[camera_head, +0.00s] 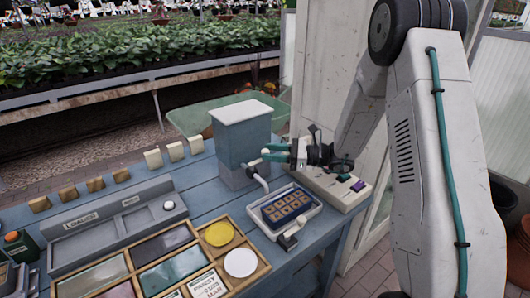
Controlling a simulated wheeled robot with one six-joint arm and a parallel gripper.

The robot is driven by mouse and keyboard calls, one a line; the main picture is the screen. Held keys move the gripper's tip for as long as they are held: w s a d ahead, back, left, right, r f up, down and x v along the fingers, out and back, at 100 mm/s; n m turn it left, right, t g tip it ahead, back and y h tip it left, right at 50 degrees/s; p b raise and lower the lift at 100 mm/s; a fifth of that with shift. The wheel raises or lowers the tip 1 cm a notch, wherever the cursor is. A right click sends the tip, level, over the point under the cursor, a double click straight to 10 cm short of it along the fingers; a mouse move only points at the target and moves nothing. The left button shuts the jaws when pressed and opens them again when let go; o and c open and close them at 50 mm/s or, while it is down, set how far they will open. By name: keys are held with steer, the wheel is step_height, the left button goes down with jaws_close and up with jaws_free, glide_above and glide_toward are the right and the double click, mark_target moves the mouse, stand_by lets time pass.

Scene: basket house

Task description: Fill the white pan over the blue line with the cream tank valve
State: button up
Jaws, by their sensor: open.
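A grey-blue tank (240,140) with a white lid stands at the back of the blue table. A small cream knob, which looks like the tank valve (265,152), sits at its right side. My gripper (272,152), with teal fingertips, is open and reaches in from the right. Its tips are at the knob; I cannot tell whether they touch it. A grey spout (259,179) bends down below. The white pan (318,206) lies in front, holding a dark blue seed-tray-like insert (287,207) with several tan cells. I cannot make out the blue line or any water.
A wooden divided box (262,268) with yellow and white discs lies in front. A grey tray (125,221) is at left. A cream device (331,186) stands under my arm. Several small blocks line the back edge. A green wheelbarrow (205,115) is behind.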

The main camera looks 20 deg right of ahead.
steer(key=shift+x, duration=1.2)
steer(key=c, duration=0.9)
steer(key=shift+s+t, duration=0.2)
steer(key=shift+t, duration=0.1)
steer(key=shift+s+a+m+t+h, duration=0.1)
steer(key=shift+s+m+t+h, duration=0.45)
steer(key=shift+m+t+h, duration=0.9)
steer(key=shift+s+d+m+t+h, duration=0.1)
steer(key=shift+s+m+t+h, duration=0.45)
steer(key=shift+m+t+h, duration=0.85)
steer(key=shift+s+a+m+t+h, duration=0.1)
steer(key=shift+s+m+t+h, duration=0.45)
steer(key=shift+m+t+h, duration=0.85)
steer(key=shift+n+g+h, duration=0.25)
steer(key=shift+g+h, duration=0.1)
